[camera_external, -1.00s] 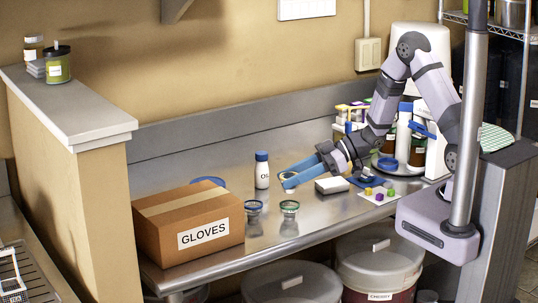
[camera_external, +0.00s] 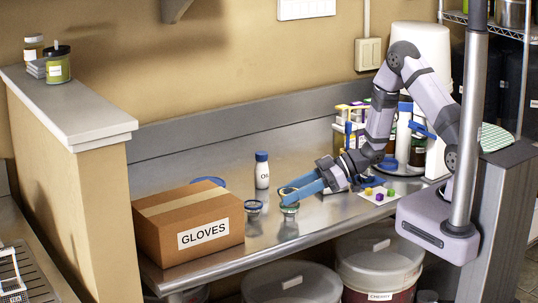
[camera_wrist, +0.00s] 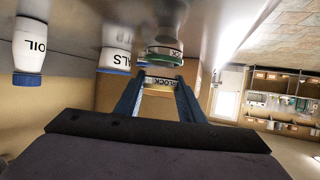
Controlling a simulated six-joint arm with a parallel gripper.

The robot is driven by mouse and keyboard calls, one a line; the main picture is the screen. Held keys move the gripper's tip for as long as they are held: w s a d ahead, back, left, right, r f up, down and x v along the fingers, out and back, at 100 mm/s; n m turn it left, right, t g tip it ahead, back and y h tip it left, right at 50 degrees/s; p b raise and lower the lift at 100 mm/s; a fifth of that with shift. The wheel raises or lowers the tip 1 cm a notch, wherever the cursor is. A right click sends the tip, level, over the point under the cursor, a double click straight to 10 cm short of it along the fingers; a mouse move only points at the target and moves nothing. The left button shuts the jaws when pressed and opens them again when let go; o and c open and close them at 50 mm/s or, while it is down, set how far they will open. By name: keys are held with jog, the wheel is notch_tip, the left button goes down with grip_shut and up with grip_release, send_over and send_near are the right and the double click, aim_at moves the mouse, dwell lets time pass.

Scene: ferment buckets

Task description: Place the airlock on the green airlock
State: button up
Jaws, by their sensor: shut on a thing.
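My gripper (camera_external: 289,195) is shut on an airlock (camera_wrist: 159,81), a small piece with a white lettered label between the blue fingertips in the wrist view. The green airlock (camera_external: 290,209), a small clear cup with a green rim, stands on the steel counter right at the fingertips. In the wrist view the green airlock (camera_wrist: 164,54) appears just beyond the held one, the two very close. I cannot tell whether they touch. My fingers hide much of the held airlock in the external view.
A blue-rimmed cup (camera_external: 253,207) stands just left of the green airlock. A white bottle with a blue cap (camera_external: 262,170) is behind, and a cardboard GLOVES box (camera_external: 188,222) is at left. The counter's front edge is close.

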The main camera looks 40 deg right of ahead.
jog(key=shift+f, duration=0.3)
jog(key=o, duration=1)
jog(key=shift+r, duration=0.15)
jog(key=shift+r+p, duration=0.45)
jog(key=shift+r, duration=0.2)
jog(key=b+v, duration=0.1)
jog(key=v, duration=1.1)
jog(key=shift+f+b, duration=0.15)
jog(key=shift+b, duration=0.2)
jog(key=shift+w, duration=0.1)
